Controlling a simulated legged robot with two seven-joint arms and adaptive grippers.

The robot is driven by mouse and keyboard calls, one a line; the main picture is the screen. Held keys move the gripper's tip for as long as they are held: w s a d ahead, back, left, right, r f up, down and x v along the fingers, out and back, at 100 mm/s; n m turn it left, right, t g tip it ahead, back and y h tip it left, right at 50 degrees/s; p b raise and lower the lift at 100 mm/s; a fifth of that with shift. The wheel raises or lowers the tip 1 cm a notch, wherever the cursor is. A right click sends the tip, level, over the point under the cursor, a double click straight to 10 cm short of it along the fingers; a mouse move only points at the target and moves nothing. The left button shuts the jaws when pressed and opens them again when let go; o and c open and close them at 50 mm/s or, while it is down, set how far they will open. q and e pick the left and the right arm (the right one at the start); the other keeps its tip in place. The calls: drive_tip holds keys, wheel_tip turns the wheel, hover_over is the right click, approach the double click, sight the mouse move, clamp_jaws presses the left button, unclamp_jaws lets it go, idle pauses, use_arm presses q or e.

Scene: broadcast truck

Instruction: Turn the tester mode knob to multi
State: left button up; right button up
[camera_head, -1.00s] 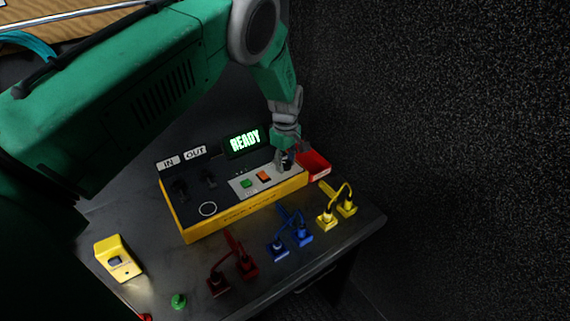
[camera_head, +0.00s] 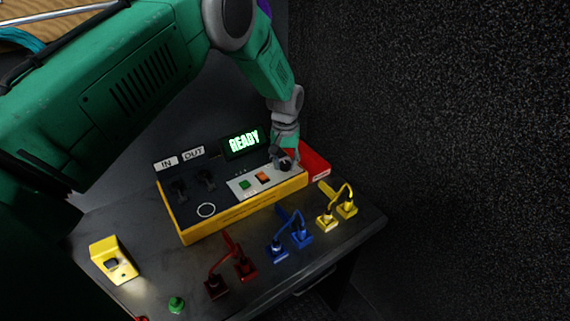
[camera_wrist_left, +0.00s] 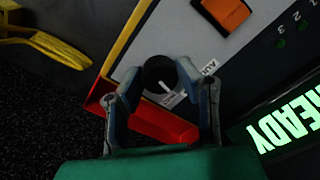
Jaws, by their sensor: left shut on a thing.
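The yellow and black tester (camera_head: 240,210) sits on the dark table with its display (camera_head: 245,141) reading READY. Its round black mode knob (camera_head: 286,166) is at the right end of the light panel. In the left wrist view the knob (camera_wrist_left: 160,74) shows a white pointer mark, with small white labels beside it that are partly hidden or too small to read surely. My left gripper (camera_head: 281,156) reaches down from above, its fingers (camera_wrist_left: 158,84) on either side of the knob, shut on it. My right gripper is not in view.
The panel has a green button (camera_head: 245,184) and an orange switch (camera_head: 263,176). Red (camera_head: 244,268), blue (camera_head: 301,238) and yellow (camera_head: 346,208) plugs with cables lie in front. A yellow device (camera_head: 115,262) is at left.

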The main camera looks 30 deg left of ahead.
sight(284, 163)
use_arm(q)
drive_tip(key=m, duration=0.5)
drive_tip(key=shift+m, duration=2)
drive_tip(key=shift+a, duration=0.1)
drive_tip(key=o, duration=1.1)
drive_tip(key=shift+s+r, duration=0.1)
drive_tip(key=shift+s, duration=0.1)
drive_tip(key=shift+b, duration=0.3)
drive_tip(key=shift+r, duration=0.1)
wheel_tip(284, 163, up, 12)
drive_tip(key=shift+a+f, duration=0.1)
drive_tip(key=shift+f, duration=0.05)
